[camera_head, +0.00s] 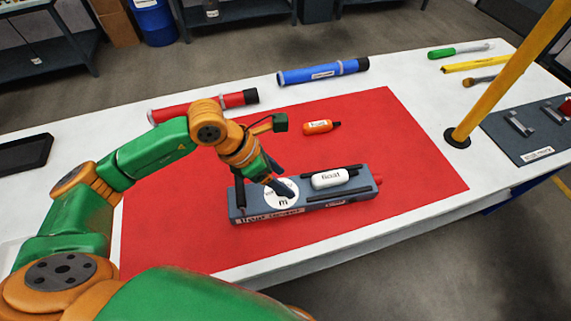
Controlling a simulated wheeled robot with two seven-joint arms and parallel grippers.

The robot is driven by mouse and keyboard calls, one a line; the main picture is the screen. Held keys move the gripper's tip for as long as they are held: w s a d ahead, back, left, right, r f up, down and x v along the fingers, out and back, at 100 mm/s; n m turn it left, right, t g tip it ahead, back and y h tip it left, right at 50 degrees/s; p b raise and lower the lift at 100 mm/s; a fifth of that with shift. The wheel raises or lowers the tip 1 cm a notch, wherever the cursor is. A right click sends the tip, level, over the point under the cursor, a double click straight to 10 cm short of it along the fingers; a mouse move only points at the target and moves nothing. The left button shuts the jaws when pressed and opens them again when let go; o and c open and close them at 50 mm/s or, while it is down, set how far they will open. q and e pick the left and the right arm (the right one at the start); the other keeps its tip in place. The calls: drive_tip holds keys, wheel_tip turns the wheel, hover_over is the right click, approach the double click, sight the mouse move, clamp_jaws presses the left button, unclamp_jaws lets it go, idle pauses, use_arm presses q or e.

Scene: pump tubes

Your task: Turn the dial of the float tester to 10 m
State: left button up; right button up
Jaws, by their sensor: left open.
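The float tester (316,210) is a long grey-blue box lying on the red mat (400,140). Its round white dial (278,203) is at the left end of its top, with an "m" visible; the rest of the dial's marking is partly hidden by my gripper. A white float (330,178) with a label lies on top of the tester, right of the dial. My left gripper (262,198) is open at the dial end of the tester, one dark finger at the left side and the other over the dial. I cannot tell whether it touches the dial.
A small orange bottle (320,127) lies behind the tester. A red tube (205,106) and a blue tube (322,72) lie at the back. A yellow pole (500,80) stands at the right, near a dark tool rack (530,130). The mat's right part is clear.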

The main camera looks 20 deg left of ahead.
use_arm(q)
drive_tip(key=a, duration=0.1)
drive_tip(key=a+y, duration=0.1)
drive_tip(key=a+f, duration=0.1)
drive_tip(key=shift+w+a+f+y, duration=0.1)
drive_tip(key=shift+w+a+y, duration=0.2)
drive_tip(key=shift+y, duration=0.1)
drive_tip(key=x, duration=0.1)
drive_tip(key=p+x, duration=0.1)
drive_tip(key=x, duration=0.3)
drive_tip(key=shift+s+d+f, duration=0.15)
drive_tip(key=shift+s+d, duration=0.05)
drive_tip(key=shift+d, duration=0.25)
drive_tip(key=shift+w+f, duration=0.2)
drive_tip(key=shift+f, duration=0.05)
drive_tip(key=shift+s+r, duration=0.1)
drive_tip(key=shift+s, duration=0.05)
drive_tip(key=c, duration=0.3)
clamp_jaws()
use_arm(e)
drive_tip(key=shift+s+a+r, duration=0.1)
drive_tip(key=shift+s+r, duration=0.3)
drive_tip(key=shift+r, duration=0.3)
